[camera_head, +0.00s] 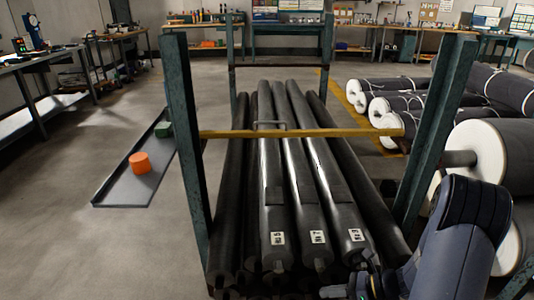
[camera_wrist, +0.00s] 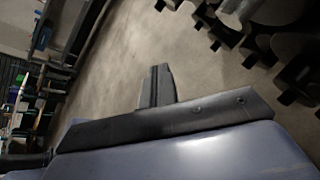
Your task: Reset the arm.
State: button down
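My arm (camera_head: 455,240) is bent at the lower right of the head view, in front of the rack's right post. My gripper (camera_head: 348,287) is low at the bottom edge there, near the front ends of the dark rolls (camera_head: 310,210), small and partly cut off. In the wrist view a dark grey upright part, which looks like a finger of my gripper (camera_wrist: 157,87), stands above a dark bar and a blue-grey body of mine. I cannot tell its opening, and I see nothing held.
A teal-post rack (camera_head: 186,150) with a yellow crossbar (camera_head: 300,133) surrounds the dark rolls. Large white-ended rolls (camera_head: 475,160) lie at the right.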

jog(key=shift+s+d+r+m+g+h+p, duration=0.1)
jog(key=shift+d+r+m+g+h+p, duration=0.4)
jog(key=shift+d+m+h+p, duration=0.35)
jog(key=shift+s+d+r+m+g+h+p, duration=0.1)
jog(key=shift+d+r+m+g+h+p, duration=0.35)
jog(key=shift+d+g+h+p, duration=0.5)
jog(key=shift+d+r+m+g+h+p, duration=0.3)
jog(key=shift+m+h+p, duration=0.4)
jog(key=shift+h, duration=0.5)
jog(key=shift+d, duration=0.1)
jog(key=shift+r, duration=0.15)
